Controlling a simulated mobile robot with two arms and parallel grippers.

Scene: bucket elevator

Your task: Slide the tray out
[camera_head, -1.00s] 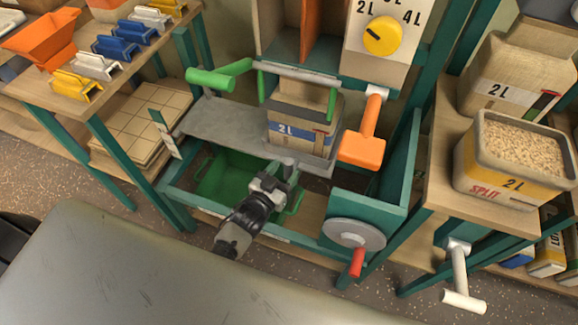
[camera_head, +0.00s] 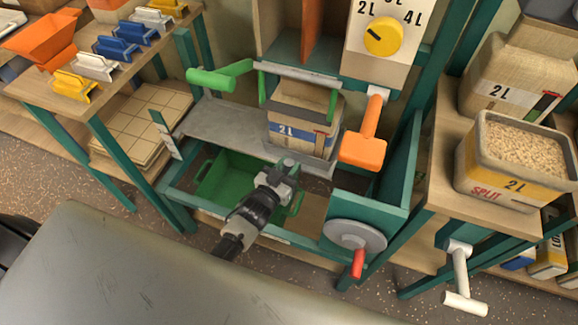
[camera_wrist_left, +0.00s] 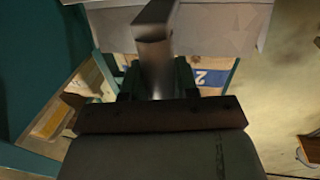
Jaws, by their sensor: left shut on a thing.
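The grey metal tray (camera_head: 215,125) lies flat in the teal frame, and a 2L carton (camera_head: 300,128) stands upright on its right part. My left gripper (camera_head: 284,172) is at the tray's front edge, below the carton, shut on the tray's grey handle. In the left wrist view the grey handle (camera_wrist_left: 155,45) runs down between my fingers, and the tray (camera_wrist_left: 225,25) fills the top. The exact contact is partly hidden by my own gripper. My right gripper is not in view.
A green bucket (camera_head: 225,178) sits under the tray. An orange-handled lever (camera_head: 363,148) hangs right of the carton, and a crank wheel (camera_head: 354,235) is at the lower right. A green lever (camera_head: 215,77) is at the left. A grain-filled container (camera_head: 515,160) stands on the right shelf.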

